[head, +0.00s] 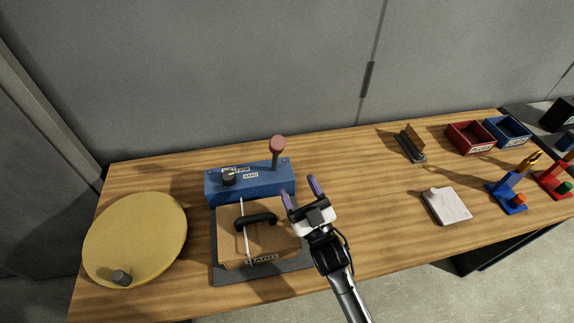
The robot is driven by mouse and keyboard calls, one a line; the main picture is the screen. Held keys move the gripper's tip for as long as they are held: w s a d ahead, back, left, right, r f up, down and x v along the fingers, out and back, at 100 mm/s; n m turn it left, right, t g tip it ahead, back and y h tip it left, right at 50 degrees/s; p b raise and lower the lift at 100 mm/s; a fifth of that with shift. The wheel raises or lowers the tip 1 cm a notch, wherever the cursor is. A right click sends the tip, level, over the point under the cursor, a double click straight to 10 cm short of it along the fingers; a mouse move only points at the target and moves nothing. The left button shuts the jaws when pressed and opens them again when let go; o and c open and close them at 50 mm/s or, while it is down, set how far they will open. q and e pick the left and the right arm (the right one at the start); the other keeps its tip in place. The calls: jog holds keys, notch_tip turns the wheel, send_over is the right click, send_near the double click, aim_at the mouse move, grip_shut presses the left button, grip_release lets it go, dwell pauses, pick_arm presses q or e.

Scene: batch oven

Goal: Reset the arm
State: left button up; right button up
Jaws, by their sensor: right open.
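My right gripper (301,188) is open, with its two purple-tipped fingers apart and nothing between them. It hangs over the table at the right edge of a brown box-like unit (230,237) with a black handle (256,221). Its fingers point toward the back of the table, near the right end of a blue control box (248,186). I cannot tell how high it is above the table. My left gripper does not show.
A round yellow disc (135,235) lies at the left. A red-knobbed lever (277,147) rises from the blue box. A white pad (446,205), a small stand (410,145), a red bin (470,137) and a blue bin (507,130) are at the right. The table between is clear.

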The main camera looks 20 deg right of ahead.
jog(key=s+d+r+g+h+p, duration=0.1)
jog(key=s+r+g+p, duration=0.1)
jog(key=s+g+p, duration=0.8)
jog(key=s+d+r+m+g+h+p, duration=0.1)
jog(key=s+r+g+p, duration=0.1)
jog(key=s+g+p, duration=0.8)
jog(key=s+p, duration=0.6)
jog(key=s, duration=0.3)
jog(key=shift+s+r+g, duration=0.2)
jog(key=shift+s+g, duration=0.15)
jog(key=shift+g, duration=0.05)
jog(key=shift+d, duration=0.1)
